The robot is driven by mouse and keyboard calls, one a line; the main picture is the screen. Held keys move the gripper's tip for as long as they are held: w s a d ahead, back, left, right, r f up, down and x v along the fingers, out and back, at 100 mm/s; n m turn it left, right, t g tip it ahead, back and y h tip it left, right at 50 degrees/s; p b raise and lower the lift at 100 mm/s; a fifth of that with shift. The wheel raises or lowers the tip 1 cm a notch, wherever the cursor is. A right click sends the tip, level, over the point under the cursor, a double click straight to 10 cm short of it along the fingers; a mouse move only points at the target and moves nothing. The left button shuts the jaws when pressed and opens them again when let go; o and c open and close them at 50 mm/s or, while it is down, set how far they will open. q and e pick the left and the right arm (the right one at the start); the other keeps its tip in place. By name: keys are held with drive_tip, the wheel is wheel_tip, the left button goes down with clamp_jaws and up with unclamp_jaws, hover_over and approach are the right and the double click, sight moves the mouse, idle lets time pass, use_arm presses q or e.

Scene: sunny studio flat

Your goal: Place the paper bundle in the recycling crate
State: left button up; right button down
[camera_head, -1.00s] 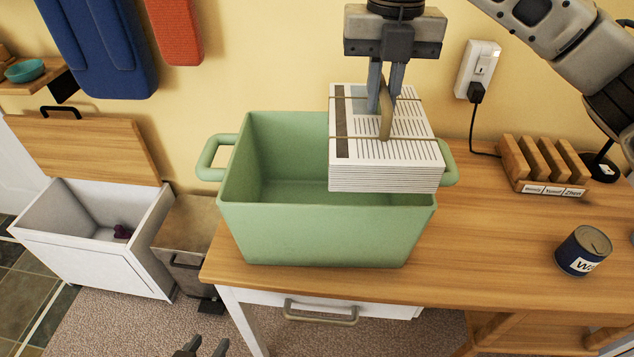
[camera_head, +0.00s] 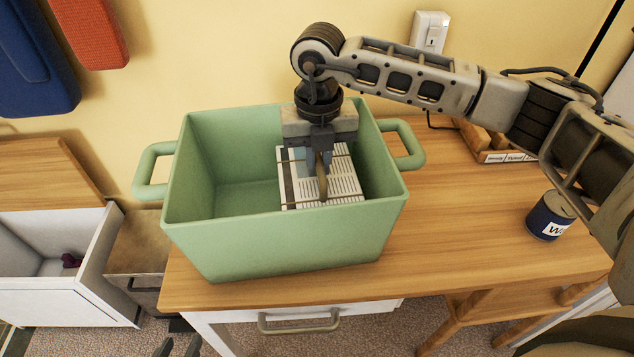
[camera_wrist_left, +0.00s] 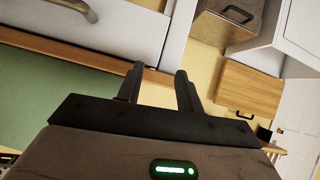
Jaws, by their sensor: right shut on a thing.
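The green recycling crate (camera_head: 285,245) stands on the wooden desk with its open top facing up. The paper bundle (camera_head: 345,185), a stack of printed white sheets tied with bands, is inside the crate's right half, its lower part hidden by the front wall. My right gripper (camera_head: 321,178) reaches down into the crate and is shut on the bundle at a tan upright piece on top. I cannot tell whether the bundle touches the crate floor. My left gripper (camera_head: 178,346) is low at the bottom edge; the left wrist view shows its fingers (camera_wrist_left: 158,80) apart and empty.
A dark blue can (camera_head: 549,216) and a wooden rack (camera_head: 485,143) stand on the desk (camera_head: 450,240) to the right. A white open bin (camera_head: 60,285) with a dark purple thing inside is at the left. The crate's left half is empty.

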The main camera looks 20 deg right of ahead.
drive_tip(key=shift+f, duration=0.65)
wheel_tip(320, 180, down, 4)
drive_tip(key=shift+f, duration=0.25)
drive_tip(key=shift+f, duration=0.2)
drive_tip(key=c, duration=1.5)
unclamp_jaws()
drive_tip(key=shift+o, duration=0.2)
